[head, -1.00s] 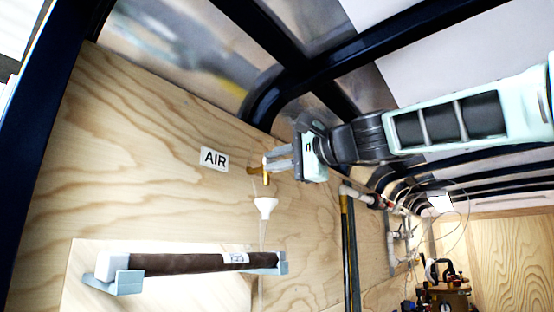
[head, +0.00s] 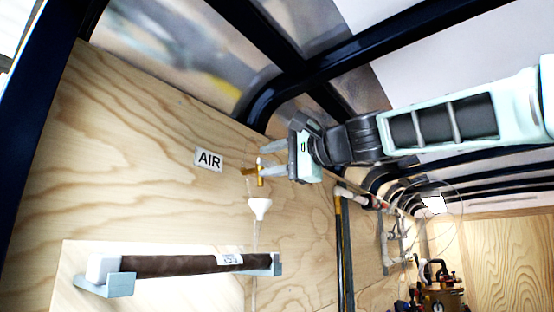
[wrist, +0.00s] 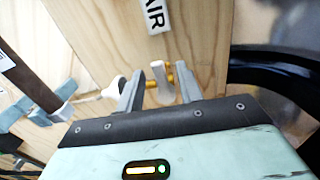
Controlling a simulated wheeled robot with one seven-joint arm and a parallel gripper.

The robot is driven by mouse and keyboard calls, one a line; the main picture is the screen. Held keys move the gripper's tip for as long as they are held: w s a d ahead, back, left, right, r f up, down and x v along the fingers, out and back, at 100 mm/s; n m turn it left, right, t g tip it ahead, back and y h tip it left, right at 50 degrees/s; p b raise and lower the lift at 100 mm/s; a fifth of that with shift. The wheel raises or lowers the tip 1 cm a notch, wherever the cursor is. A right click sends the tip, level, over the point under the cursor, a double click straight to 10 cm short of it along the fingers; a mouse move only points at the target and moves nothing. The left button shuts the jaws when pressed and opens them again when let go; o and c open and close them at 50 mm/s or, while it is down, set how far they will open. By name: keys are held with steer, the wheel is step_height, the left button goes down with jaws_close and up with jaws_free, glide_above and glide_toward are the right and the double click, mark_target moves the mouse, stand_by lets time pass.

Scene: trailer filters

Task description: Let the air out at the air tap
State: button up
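The air tap (head: 250,171) is a small brass fitting on the plywood wall, just below and right of the white AIR label (head: 209,160). In the wrist view the brass tap (wrist: 151,84) has a pale grey lever (wrist: 161,82) standing between my fingers. My gripper (head: 268,160) is at the tap, its two grey fingers apart. In the wrist view my gripper (wrist: 159,88) is open, with one finger on each side of the lever. I cannot tell whether either finger touches it. The fingers partly hide the tap in the head view.
Lower down, a dark brown filter tube (head: 180,264) lies across grey brackets. Dark ceiling ribs (head: 290,95) are close above my gripper. Pipes (head: 345,240) run down the wall to the right.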

steer(key=b+v, duration=0.7)
steer(key=v, duration=1)
steer(key=shift+s+d+f, duration=0.1)
steer(key=shift+s, duration=0.05)
steer(key=s+a+f+n+g+h, duration=0.1)
steer(key=a+f+n+g+h, duration=0.15)
steer(key=f, duration=0.95)
steer(key=s+a+f+n+g+h, duration=0.15)
steer(key=a+f, duration=0.25)
steer(key=f, duration=0.8)
steer(key=a+f+n+g+h, duration=0.1)
steer(key=a+f+g+h, duration=0.15)
steer(key=f, duration=0.85)
steer(key=s+d+f+n+g+h, duration=0.1)
steer(key=s+d+f+n+h, duration=0.1)
steer(key=s+f, duration=0.4)
steer(key=s+d+f+n+g+h, duration=0.2)
steer(key=s+f+n, duration=0.3)
steer(key=f, duration=0.7)
steer(key=s+d+f+n+g+h, duration=0.1)
steer(key=s+d+f+n+h, duration=0.2)
steer(key=s+f, duration=0.5)
steer(key=shift+d+f+n, duration=0.3)
steer(key=shift+d+f, duration=0.15)
steer(key=shift+d, duration=0.1)
steer(key=shift+s+g, duration=0.1)
steer(key=shift+g, duration=0.15)
